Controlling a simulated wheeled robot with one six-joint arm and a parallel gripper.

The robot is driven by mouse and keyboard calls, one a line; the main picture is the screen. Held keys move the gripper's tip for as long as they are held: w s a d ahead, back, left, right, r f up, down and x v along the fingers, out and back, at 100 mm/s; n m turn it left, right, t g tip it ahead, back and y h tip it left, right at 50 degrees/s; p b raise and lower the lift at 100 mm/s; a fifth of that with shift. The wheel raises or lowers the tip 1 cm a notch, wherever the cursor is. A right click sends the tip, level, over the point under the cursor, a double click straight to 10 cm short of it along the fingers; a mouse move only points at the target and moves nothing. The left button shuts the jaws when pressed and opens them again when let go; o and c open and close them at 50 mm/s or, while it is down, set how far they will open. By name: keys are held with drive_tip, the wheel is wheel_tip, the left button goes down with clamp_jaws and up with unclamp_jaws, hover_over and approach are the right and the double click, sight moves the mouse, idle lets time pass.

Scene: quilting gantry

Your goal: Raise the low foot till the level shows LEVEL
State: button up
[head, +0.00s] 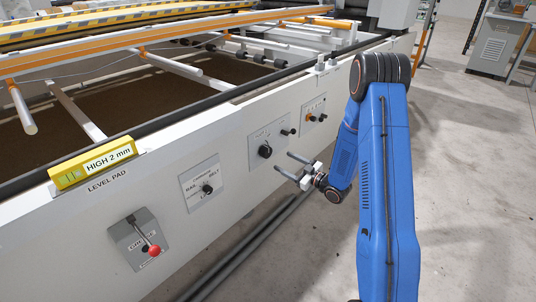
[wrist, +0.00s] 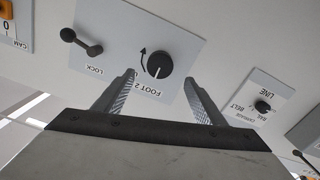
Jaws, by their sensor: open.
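The yellow level (head: 92,163) sits on the white rail above the words LEVEL PAD and reads HIGH 2 mm. A round black knob (head: 265,151) is on a pale plate on the rail's side face. In the wrist view this knob (wrist: 159,63) has a white pointer line, a curved arrow beside it and the label FOOT 2. A small black lever (wrist: 82,42) marked LOCK is on the same plate. My gripper (head: 284,161) is open and empty in front of the plate. In the wrist view its two fingers (wrist: 159,80) point toward the knob, one either side, apparently short of it.
A selector knob (head: 207,189) marked RAIL and BELT and a red-tipped lever (head: 154,251) are further left on the rail. A plate with an orange mark (head: 314,115) is to the right. Dark pipes (head: 245,245) run along the floor below. Open floor lies right.

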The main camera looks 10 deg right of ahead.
sight(269, 153)
drive_tip(key=x, duration=1.1)
drive_tip(key=c, duration=1.1)
